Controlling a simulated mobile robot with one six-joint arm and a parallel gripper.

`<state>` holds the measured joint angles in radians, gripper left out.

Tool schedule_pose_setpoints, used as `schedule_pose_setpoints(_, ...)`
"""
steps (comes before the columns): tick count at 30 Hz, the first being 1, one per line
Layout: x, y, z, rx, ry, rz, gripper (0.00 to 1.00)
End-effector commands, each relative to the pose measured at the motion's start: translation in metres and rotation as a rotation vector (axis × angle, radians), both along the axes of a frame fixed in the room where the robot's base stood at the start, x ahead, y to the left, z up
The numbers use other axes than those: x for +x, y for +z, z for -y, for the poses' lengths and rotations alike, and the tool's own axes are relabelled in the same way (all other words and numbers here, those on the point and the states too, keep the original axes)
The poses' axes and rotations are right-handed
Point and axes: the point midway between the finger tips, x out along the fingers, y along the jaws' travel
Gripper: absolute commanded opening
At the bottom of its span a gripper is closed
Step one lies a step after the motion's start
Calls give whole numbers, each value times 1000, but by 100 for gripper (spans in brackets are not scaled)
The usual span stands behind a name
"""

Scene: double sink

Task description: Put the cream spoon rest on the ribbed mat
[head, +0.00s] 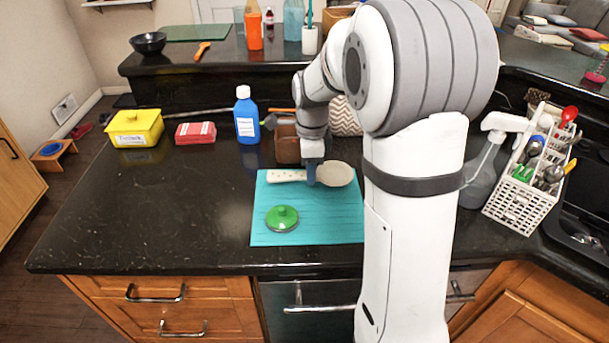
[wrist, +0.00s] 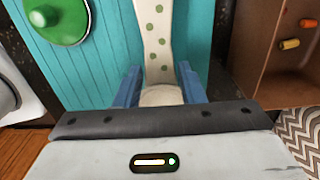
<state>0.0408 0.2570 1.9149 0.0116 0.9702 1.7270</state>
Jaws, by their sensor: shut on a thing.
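The cream spoon rest (head: 334,174) lies over the far edge of the teal ribbed mat (head: 330,222). Its handle points left and its round bowl is at the right. In the wrist view its handle (wrist: 158,42) shows green dots and stretches away over the mat (wrist: 112,62). My gripper (head: 311,178) reaches down from behind. Its blue fingers (wrist: 160,88) are on either side of the spoon rest, near where handle and bowl meet, and are shut on it. I cannot tell whether the spoon rest touches the mat or hangs just above it.
A green lid (head: 282,218) lies on the mat's left part. A brown open box (head: 287,146) stands just behind the mat, and a blue bottle (head: 246,118) behind left. A spray bottle (head: 484,165) and white cutlery caddy (head: 525,180) stand right.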

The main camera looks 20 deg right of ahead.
Motion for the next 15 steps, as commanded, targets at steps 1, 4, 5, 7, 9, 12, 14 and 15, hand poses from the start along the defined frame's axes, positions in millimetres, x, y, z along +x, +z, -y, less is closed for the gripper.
schedule_pose_setpoints(1,0,-9,0,0,1,-3,4)
schedule_pose_setpoints(4,0,-21,-1,0,2,-3,4)
schedule_pose_setpoints(5,0,-22,-1,0,2,-2,4)
schedule_pose_setpoints(7,0,-22,-1,0,2,1,4)
schedule_pose_setpoints(9,0,-22,-1,0,2,1,4)
schedule_pose_setpoints(12,0,-22,-1,0,3,1,4)
schedule_pose_setpoints(14,0,-25,-1,0,3,0,4)
schedule_pose_setpoints(15,0,-26,-1,0,3,0,4)
